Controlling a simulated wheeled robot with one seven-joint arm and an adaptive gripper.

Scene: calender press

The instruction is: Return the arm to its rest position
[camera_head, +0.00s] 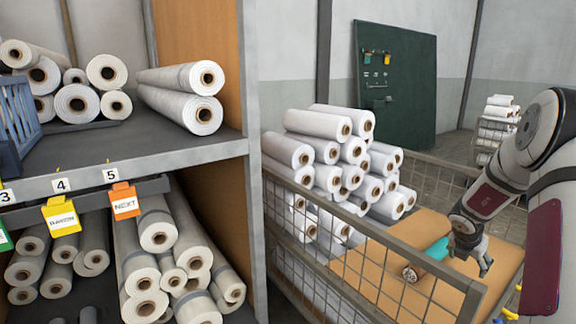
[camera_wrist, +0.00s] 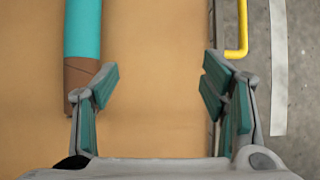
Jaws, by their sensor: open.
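My gripper (camera_head: 468,258) is at the lower right of the head view, at the end of my bent arm, over a tan board inside a wire-mesh cart. In the wrist view my gripper (camera_wrist: 160,88) is open, with its green-padded fingers wide apart and only bare board between them. A teal roll with a brown core (camera_wrist: 82,32) lies to the left of the left finger. The roll (camera_head: 436,249) also shows in the head view, just left of my gripper. I cannot tell whether the left finger touches it.
The wire-mesh cart (camera_head: 375,243) holds stacked white rolls (camera_head: 325,150). A grey shelf (camera_head: 120,158) with rolls and numbered tags stands at left. A yellow handle (camera_wrist: 237,30) runs beside the board's right edge. A green panel (camera_head: 395,85) is at the back.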

